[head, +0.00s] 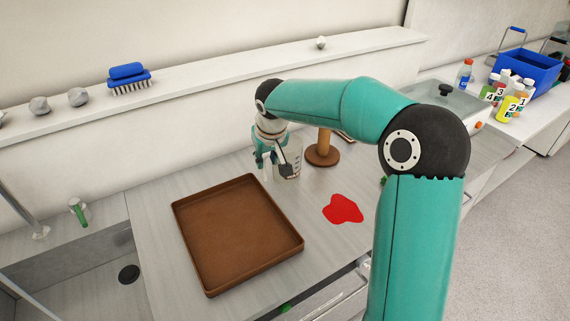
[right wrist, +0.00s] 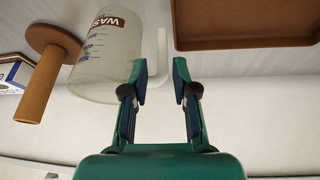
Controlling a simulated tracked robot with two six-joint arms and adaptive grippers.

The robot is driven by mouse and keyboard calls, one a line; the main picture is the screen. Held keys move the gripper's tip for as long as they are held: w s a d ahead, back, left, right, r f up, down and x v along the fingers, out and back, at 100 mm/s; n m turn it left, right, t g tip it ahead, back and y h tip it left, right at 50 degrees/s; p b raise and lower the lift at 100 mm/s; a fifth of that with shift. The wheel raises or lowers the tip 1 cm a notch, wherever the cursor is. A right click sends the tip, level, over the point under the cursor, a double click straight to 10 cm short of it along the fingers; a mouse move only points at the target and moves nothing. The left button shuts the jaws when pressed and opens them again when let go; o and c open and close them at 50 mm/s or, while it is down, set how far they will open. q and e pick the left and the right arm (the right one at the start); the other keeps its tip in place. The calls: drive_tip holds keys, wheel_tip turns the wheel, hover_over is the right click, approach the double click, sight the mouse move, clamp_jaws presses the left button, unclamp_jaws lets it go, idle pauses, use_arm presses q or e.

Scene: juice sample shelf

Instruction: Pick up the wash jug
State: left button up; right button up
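The wash jug (head: 294,166) is a clear jug standing on the counter beyond the brown tray, partly hidden by my right gripper in the head view. In the right wrist view the wash jug (right wrist: 104,60) shows a brown "WAS…" label, blue graduation marks and a pale handle. My right gripper (head: 270,172) points down at the jug's handle side. In the right wrist view my right gripper (right wrist: 161,78) is open, with the handle in the gap between its fingertips; I see no clear contact. My left gripper is not in view.
A brown tray (head: 178,218) lies in front of the jug. A brown stand with a round base (head: 322,156) is close right of it. A red spill (head: 343,209) lies nearer. A ledge (head: 200,87) with a blue brush (head: 128,74) runs behind. Numbered bottles stand far right.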

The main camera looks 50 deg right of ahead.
sight(264, 170)
drive_tip(key=shift+x, duration=0.8)
drive_tip(key=shift+p+x, duration=0.75)
drive_tip(key=shift+x, duration=1.9)
drive_tip(key=shift+w+a, duration=0.1)
drive_tip(key=shift+a, duration=0.05)
clamp_jaws()
